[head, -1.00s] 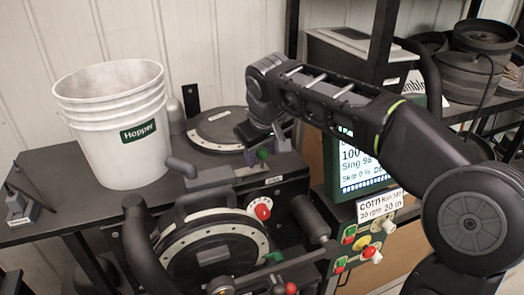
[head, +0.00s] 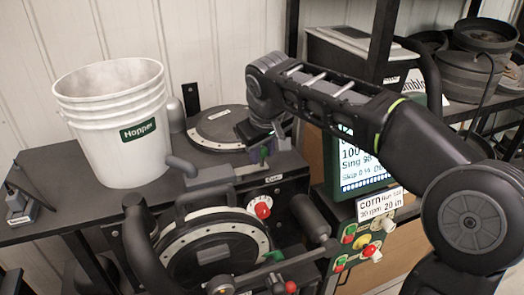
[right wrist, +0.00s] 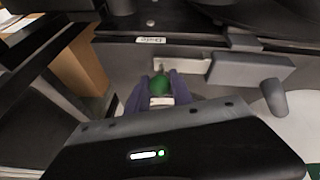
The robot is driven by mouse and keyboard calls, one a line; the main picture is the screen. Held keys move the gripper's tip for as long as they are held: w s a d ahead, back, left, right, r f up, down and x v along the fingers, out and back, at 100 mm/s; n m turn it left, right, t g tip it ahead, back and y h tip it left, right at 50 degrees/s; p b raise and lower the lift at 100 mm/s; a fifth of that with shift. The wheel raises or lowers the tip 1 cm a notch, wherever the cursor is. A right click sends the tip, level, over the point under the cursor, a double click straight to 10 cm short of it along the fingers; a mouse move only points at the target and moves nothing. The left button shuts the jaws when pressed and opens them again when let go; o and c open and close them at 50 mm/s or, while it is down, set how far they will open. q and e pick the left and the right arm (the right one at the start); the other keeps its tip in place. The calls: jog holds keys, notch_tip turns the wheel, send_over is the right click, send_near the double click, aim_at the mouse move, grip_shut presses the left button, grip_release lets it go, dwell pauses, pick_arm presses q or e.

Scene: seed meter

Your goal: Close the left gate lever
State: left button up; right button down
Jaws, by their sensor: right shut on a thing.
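A gate lever with a green knob (head: 264,152) stands on the rear seed meter, above a small white label (head: 275,177). My right gripper (head: 256,146) comes in from the right and is shut on this lever. In the right wrist view the green knob (right wrist: 160,84) sits between the two purple-grey fingers, beside a light metal plate. The lever's lower part is mostly hidden by the fingers. A second green handle (head: 274,257) is on the front meter, apart from my gripper. My left gripper is not in view.
A white hopper bucket (head: 118,130) stands on the dark bench to the left. A round meter disc (head: 218,130) lies behind the gripper. A red-knobbed dial (head: 263,208) and dark handles are in front. A lit display (head: 360,165) and control box (head: 365,240) stand right.

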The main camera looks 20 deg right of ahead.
aim_at(246, 170)
dwell(0.8)
jog(key=shift+a, duration=0.3)
jog(key=a, duration=0.4)
jog(key=shift+w, duration=0.15)
jog(key=shift+d, duration=0.2)
jog(key=c, duration=1.6)
grip_release()
jog(key=o, duration=0.3)
jog(key=shift+a, duration=0.2)
jog(key=shift+o, duration=0.8)
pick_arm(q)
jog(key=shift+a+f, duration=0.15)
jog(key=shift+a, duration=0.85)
pick_arm(e)
jog(key=shift+d, duration=0.1)
jog(key=shift+d, duration=0.15)
